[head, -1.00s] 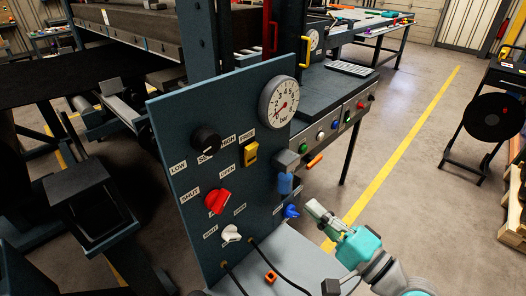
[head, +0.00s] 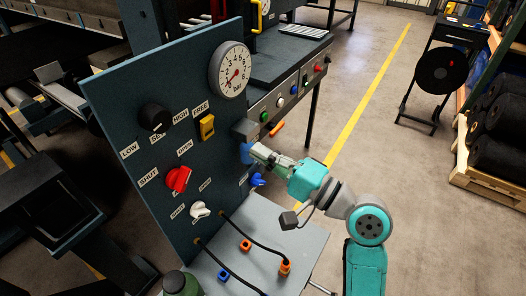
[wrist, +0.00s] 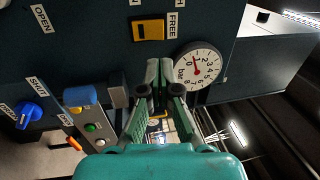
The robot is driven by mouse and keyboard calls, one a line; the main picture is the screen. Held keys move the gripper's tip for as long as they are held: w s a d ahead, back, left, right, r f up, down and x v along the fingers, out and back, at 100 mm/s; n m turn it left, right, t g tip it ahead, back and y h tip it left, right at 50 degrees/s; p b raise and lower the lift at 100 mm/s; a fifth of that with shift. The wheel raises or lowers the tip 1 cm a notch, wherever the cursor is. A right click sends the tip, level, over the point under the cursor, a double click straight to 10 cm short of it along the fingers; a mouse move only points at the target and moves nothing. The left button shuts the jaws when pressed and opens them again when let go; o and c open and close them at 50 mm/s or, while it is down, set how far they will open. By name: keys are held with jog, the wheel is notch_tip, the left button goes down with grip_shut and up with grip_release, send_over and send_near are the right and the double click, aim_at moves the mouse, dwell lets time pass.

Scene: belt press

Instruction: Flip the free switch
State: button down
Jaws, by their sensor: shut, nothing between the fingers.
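The free switch (head: 207,127) is a yellow rocker in a dark panel (head: 120,110), just below the FREE label (head: 201,107). In the wrist view the yellow switch (wrist: 148,30) shows above my fingertips, next to its label. My gripper (head: 256,151) is in front of the panel, to the right of and a little below the switch in the head view. In the wrist view my gripper (wrist: 160,72) has its fingertips together and empty, apart from the switch in the picture. I cannot tell whether the fingertips touch the panel.
A round pressure gauge (head: 231,70) sits above right of the switch. A black knob (head: 154,117), a red handle (head: 178,179), a white handle (head: 200,209) and a blue handle (head: 257,180) are also on the panel. Cables lie on the ledge (head: 300,235) below.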

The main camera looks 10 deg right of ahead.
aim_at(209, 121)
jog(key=x, duration=1.1)
jog(key=shift+w+a+r, duration=0.15)
jog(key=shift+w+a, duration=0.1)
jog(key=shift+a, duration=0.05)
jog(key=shift+s+d, duration=0.1)
jog(key=shift+d, duration=0.05)
